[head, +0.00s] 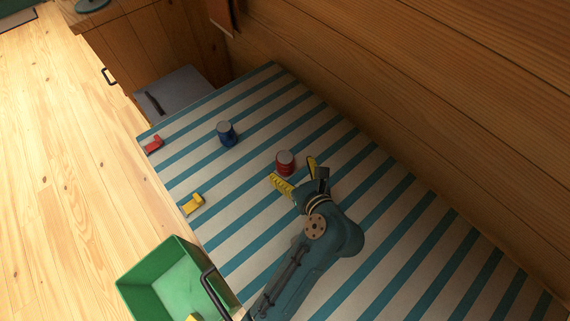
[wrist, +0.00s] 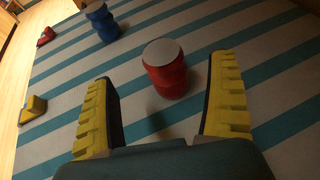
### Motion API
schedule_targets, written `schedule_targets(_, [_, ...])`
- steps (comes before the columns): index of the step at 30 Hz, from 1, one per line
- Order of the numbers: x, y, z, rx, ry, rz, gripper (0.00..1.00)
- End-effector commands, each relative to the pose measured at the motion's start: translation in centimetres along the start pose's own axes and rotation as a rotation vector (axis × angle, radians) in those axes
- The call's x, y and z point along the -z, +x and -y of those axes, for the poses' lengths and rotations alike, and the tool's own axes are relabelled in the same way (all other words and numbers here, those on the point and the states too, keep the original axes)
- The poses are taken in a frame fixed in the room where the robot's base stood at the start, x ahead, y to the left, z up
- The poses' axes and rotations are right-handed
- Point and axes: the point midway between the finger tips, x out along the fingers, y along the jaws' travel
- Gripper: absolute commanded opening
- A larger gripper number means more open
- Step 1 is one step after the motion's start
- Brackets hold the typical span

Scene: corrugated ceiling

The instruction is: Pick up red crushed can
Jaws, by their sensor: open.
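The red crushed can (head: 285,163) stands upright on the striped surface, with a pale top and a pinched red side. In the wrist view the can (wrist: 165,70) is ahead of my gripper (wrist: 165,100), near the gap between the two yellow ridged fingers. My gripper (head: 293,175) is open and empty, and its fingers point toward the can. I cannot tell from the head view whether a finger touches the can; in the wrist view the fingers look apart from it.
A blue can (head: 227,133) stands behind left of the red one. A red block (head: 153,145) and a yellow block (head: 192,204) lie along the left edge. A green bin (head: 160,290) is at the front left. A wooden wall (head: 420,90) bounds the right side.

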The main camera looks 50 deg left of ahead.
Motion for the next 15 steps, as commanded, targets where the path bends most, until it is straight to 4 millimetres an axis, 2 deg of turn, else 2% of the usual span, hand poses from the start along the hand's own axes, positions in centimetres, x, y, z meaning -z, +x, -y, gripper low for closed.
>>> schedule_targets(9, [-0.1,4.8,0.2,0.0,-0.003,0.0,0.89])
schedule_targets(15, [-0.3,5.5,0.3,0.003,-0.001,0.0,0.89])
